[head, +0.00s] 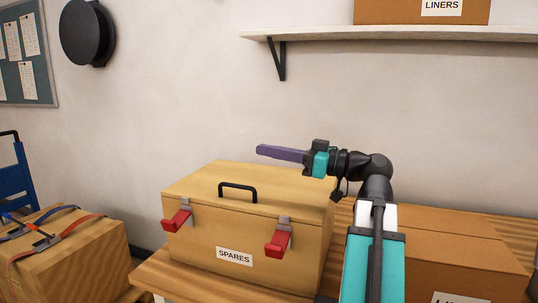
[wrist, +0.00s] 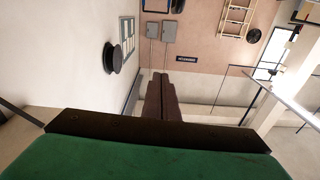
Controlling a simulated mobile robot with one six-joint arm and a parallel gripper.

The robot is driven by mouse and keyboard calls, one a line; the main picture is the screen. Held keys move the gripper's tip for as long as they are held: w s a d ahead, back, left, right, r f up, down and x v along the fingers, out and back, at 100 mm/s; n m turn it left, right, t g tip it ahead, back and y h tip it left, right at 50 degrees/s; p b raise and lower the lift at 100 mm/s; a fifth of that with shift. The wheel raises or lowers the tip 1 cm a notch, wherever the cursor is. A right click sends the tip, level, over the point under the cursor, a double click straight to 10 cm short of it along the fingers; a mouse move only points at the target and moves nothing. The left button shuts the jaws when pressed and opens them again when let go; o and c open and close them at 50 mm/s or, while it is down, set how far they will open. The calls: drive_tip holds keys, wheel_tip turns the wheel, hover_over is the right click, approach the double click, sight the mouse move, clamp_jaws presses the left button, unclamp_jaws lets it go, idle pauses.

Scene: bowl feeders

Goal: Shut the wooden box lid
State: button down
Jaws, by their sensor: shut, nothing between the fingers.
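The wooden box (head: 240,262) labelled SPARES stands on a wooden bench in the head view. Its lid (head: 210,185) lies flat across the top, with a black handle (head: 238,187) near the front edge. Two red latches (head: 178,218) and (head: 279,240) stick out from the front; they look unfastened. My gripper (head: 260,150) is above the back part of the lid, its long purple fingers together and pointing left. It appears clear of the lid. In the wrist view the shut fingers (wrist: 161,82) hold nothing, and the box does not show.
A cardboard box (head: 450,265) stands right of the wooden box, behind my arm. A shelf (head: 400,34) with a carton (head: 400,10) is on the wall above. A strapped crate (head: 75,250) and a blue hand truck (head: 15,180) are at left.

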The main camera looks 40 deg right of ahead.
drive_tip(key=r+v, duration=0.2)
drive_tip(key=v, duration=0.8)
drive_tip(key=shift+s+p, duration=0.3)
drive_tip(key=shift+d+r, duration=0.15)
idle(0.3)
